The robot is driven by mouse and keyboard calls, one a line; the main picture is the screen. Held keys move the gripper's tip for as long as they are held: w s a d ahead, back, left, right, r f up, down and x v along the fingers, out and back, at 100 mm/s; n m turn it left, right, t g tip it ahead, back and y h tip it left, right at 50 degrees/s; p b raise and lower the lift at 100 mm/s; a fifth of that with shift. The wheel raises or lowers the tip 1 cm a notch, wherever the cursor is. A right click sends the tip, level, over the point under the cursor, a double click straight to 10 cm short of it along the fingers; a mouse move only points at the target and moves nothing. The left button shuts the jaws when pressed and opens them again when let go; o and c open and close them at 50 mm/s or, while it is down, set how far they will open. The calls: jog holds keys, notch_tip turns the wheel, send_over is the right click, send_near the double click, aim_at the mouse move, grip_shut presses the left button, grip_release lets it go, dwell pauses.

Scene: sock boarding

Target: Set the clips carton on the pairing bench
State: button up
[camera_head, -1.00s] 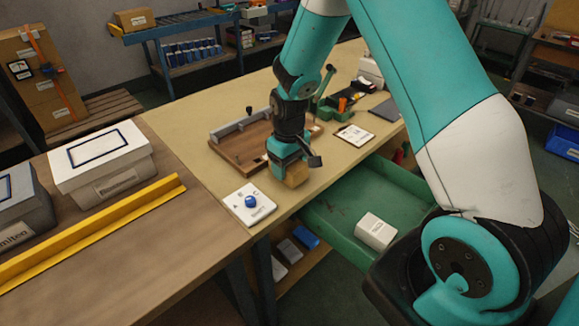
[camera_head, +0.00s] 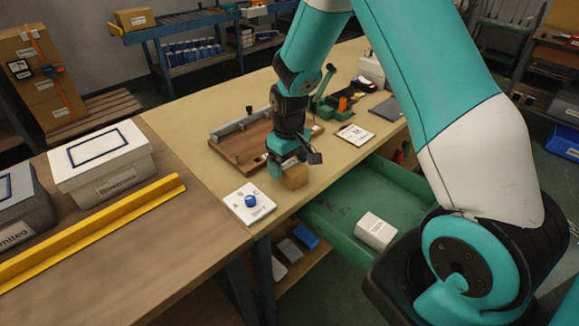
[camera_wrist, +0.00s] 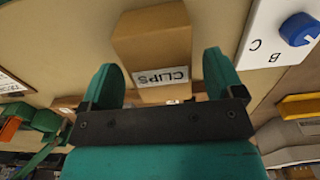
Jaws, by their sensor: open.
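The clips carton (camera_wrist: 152,45) is a small brown box with a white "CLIPS" label, seen upside down in the wrist view. In the head view the carton (camera_head: 294,177) rests on the tan pairing bench (camera_head: 215,148), near its front edge. My gripper (camera_wrist: 165,85) is open, its two teal fingers on either side of the carton's labelled end in the wrist view. In the head view my gripper (camera_head: 285,165) is just behind and above the carton. Whether the fingers touch it I cannot tell.
A white card with a blue knob (camera_head: 249,203) lies left of the carton. A wooden board with a grey bar (camera_head: 240,145) lies behind. An open green drawer (camera_head: 345,222) holding a white box (camera_head: 375,232) juts out below the bench front.

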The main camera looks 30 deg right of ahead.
aim_at(289, 164)
notch_tip(289, 164, up, 10)
jog(key=s+a+r+n+y, duration=0.1)
jog(key=s+a+r, duration=0.3)
jog(key=s, duration=0.4)
jog(key=s+a+r+n+y, duration=0.1)
jog(key=s+a+r+n, duration=0.1)
jog(key=s+a+r, duration=0.2)
jog(key=s+a+r+n+y, duration=0.1)
jog(key=s+a+r, duration=0.3)
jog(key=s+a, duration=0.4)
jog(key=s+y, duration=0.1)
jog(key=s, duration=0.3)
jog(key=shift+s+n, duration=0.25)
jog(key=shift+n, duration=0.15)
jog(key=shift+r, duration=0.1)
